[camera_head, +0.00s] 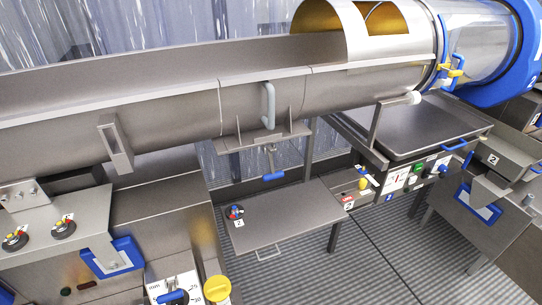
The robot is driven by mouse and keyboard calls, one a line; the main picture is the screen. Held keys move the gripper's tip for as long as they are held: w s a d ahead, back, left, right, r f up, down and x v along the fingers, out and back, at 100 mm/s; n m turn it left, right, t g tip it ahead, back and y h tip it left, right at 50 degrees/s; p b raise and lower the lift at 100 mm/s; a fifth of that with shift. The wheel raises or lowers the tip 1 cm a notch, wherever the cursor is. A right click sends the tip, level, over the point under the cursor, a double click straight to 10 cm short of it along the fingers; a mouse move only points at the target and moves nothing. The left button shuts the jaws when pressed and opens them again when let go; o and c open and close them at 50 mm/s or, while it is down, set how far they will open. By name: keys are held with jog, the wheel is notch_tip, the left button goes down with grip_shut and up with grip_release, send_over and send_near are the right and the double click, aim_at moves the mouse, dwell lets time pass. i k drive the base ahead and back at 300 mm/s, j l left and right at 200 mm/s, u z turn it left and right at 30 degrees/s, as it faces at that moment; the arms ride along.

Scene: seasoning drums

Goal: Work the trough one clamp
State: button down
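A long grey steel trough (160,105) runs from the left edge up to the drum at the upper right. Under its middle, a bracket (262,137) carries a short hanging lever with a blue grip (273,176), which points down. A pale grey loop handle (268,104) stands on the trough's side just above the bracket. A yellow clamp-like part (450,71) sits at the joint with the clear drum section. I cannot tell which of these fittings is the trough one clamp. My gripper is not in view.
A low grey box (285,218) with a coloured dial stands below the blue grip. A control panel (405,178) and flat tray (410,128) are at right. A grey cabinet (50,235) with dials fills the lower left. Ribbed floor (350,260) shows in front.

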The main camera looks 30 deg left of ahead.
aim_at(273, 175)
jog(key=i+l+u, duration=0.15)
jog(key=i+u, duration=0.3)
jog(key=i+l+u, duration=0.3)
jog(key=u, duration=0.15)
jog(key=i+l+u, duration=0.3)
jog(key=u, duration=0.15)
jog(key=i+l+u, duration=0.2)
jog(key=l+u, duration=0.25)
jog(key=l, duration=0.15)
jog(key=i+l+u, duration=0.25)
jog(key=l, duration=0.2)
jog(key=i, duration=0.4)
